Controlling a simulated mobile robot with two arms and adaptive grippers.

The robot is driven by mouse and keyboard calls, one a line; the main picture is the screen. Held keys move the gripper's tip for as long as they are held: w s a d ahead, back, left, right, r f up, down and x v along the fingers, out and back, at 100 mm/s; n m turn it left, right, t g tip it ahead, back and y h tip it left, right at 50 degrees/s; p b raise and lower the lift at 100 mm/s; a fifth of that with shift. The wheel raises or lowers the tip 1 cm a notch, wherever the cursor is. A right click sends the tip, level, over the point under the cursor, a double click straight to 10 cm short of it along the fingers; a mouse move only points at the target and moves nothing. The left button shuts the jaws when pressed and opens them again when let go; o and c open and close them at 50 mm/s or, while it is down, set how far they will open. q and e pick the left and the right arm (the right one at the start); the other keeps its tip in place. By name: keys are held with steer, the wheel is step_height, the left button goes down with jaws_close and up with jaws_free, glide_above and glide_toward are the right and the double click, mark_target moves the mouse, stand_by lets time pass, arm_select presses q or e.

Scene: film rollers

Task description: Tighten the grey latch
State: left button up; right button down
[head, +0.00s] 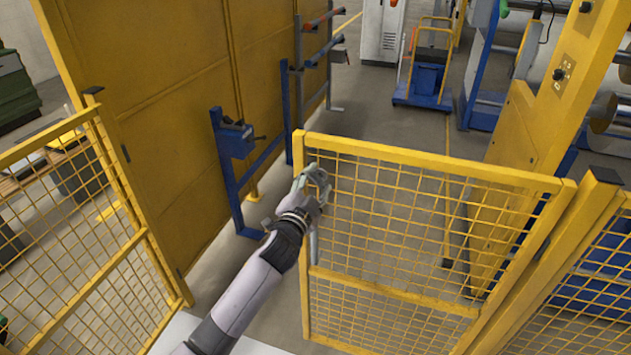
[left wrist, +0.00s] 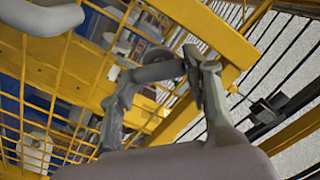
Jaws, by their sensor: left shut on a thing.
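My left gripper (head: 316,180) is at the upper part of the free left edge of a yellow mesh gate (head: 430,162). It is shut on a grey part there, which I take to be the grey latch. A grey upright bar (head: 314,245) shows just below the gripper along the gate's edge. In the left wrist view, the grey fingers (left wrist: 165,75) close together in front of the yellow frame. Most of the held part is hidden by the fingers. My right gripper is not in view.
The gate stands apart from the mesh fence (head: 90,215) on the left, with open floor between. A blue post with a bracket (head: 236,140) stands behind, along a yellow wall (head: 165,90). A blue cart (head: 428,75) is further back. A yellow post (head: 560,95) rises on the right.

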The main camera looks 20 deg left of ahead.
arm_select(q)
steer(key=m, duration=0.4)
steer(key=shift+m+p, duration=0.3)
steer(key=shift+p, duration=0.05)
steer(key=shift+d+f+m, duration=0.1)
steer(key=shift+f+m, duration=0.05)
steer(key=shift+m, duration=1.65)
steer(key=o, duration=1.2)
steer(key=shift+c, duration=0.2)
steer(key=s, duration=1.2)
steer(key=shift+a, duration=0.25)
